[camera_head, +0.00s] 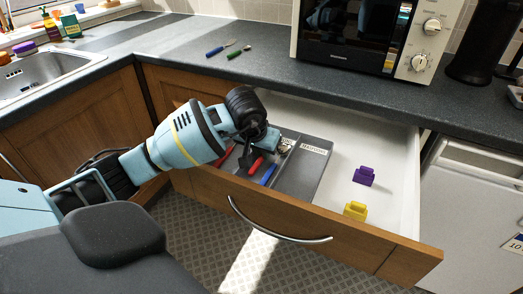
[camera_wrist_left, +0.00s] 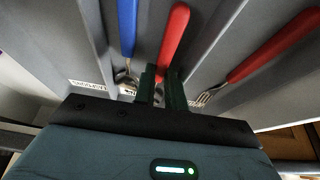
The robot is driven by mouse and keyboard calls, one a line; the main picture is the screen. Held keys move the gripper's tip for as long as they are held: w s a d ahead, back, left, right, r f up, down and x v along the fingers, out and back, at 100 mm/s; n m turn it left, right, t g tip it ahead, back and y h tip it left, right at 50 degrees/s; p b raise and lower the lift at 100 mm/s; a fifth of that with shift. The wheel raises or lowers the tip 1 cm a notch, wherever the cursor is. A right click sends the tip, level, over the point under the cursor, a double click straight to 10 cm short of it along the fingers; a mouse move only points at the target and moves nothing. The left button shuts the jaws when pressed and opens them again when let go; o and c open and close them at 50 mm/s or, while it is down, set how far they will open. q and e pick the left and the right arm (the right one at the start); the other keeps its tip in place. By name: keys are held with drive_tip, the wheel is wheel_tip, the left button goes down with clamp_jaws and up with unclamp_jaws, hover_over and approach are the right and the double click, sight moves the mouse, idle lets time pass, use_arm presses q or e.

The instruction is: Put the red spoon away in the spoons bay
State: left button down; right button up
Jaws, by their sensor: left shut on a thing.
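My left gripper (camera_head: 250,150) is over the grey cutlery tray (camera_head: 310,172) in the open drawer, jaws pointing down. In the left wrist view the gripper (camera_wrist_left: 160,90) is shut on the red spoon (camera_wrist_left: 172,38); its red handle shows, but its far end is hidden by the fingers. The spoon's red handle also shows in the head view (camera_head: 255,166). A blue-handled utensil (camera_wrist_left: 128,28) lies in the bay beside it. A red-handled fork (camera_wrist_left: 262,52) lies in the bay on the other side. My right gripper is not in view.
A purple block (camera_head: 364,176) and a yellow block (camera_head: 355,211) stand in the drawer right of the tray. The drawer front (camera_head: 300,228) and microwave (camera_head: 350,30) bound the space.

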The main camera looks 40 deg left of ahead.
use_arm(q)
drive_tip(key=c, duration=1.7)
unclamp_jaws()
drive_tip(key=shift+f, duration=0.2)
drive_tip(key=shift+c, duration=0.2)
drive_tip(key=p+v, duration=0.1)
drive_tip(key=v, duration=1.1)
drive_tip(key=shift+r, duration=0.35)
